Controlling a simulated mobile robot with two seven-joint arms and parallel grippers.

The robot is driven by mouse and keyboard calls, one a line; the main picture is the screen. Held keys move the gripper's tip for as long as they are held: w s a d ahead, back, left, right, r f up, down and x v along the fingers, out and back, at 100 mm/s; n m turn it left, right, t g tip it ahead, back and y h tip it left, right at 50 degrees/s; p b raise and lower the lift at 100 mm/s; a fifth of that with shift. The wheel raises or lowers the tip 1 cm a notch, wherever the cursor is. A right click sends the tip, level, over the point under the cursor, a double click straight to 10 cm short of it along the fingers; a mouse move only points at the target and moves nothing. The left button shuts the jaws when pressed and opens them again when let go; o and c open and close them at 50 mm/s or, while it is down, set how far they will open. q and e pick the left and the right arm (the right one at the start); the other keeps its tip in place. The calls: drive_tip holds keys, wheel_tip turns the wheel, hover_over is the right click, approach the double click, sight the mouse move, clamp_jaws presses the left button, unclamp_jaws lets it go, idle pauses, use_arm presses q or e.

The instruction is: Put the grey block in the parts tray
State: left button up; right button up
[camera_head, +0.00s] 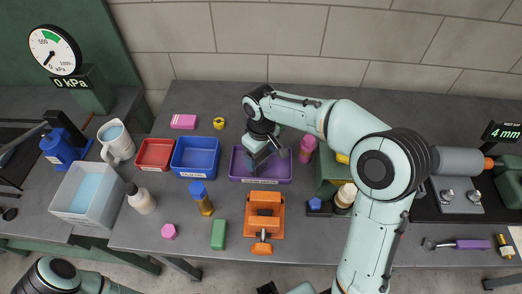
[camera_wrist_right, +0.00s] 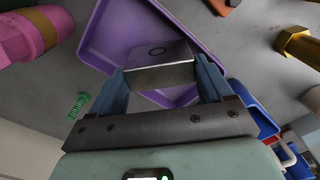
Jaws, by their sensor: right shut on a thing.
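My right gripper (camera_head: 257,158) is over the purple tray (camera_head: 273,178) and points down at it. It is shut on the grey block (camera_wrist_right: 158,68), which shows between its two fingers in the right wrist view. The purple tray (camera_wrist_right: 98,38) is below the block there. In the head view the gripper mostly hides the block, and I cannot tell whether it touches the tray floor. The labels on the trays are too small to read, so I cannot tell which is the parts tray. My left gripper is not in view.
A blue bin (camera_head: 196,176) and a red bin (camera_head: 155,168) stand left of the purple tray. An orange clamp-like thing (camera_head: 264,215) is in front. A blue-topped brass thing (camera_head: 202,204) and a green block (camera_head: 219,235) stand front left.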

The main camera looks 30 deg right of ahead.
drive_tip(key=shift+f, duration=0.7)
idle(0.3)
drive_tip(key=o, duration=1.2)
drive_tip(key=shift+r, duration=0.1)
drive_tip(key=shift+r, duration=3.7)
drive_tip(key=shift+f, duration=0.1)
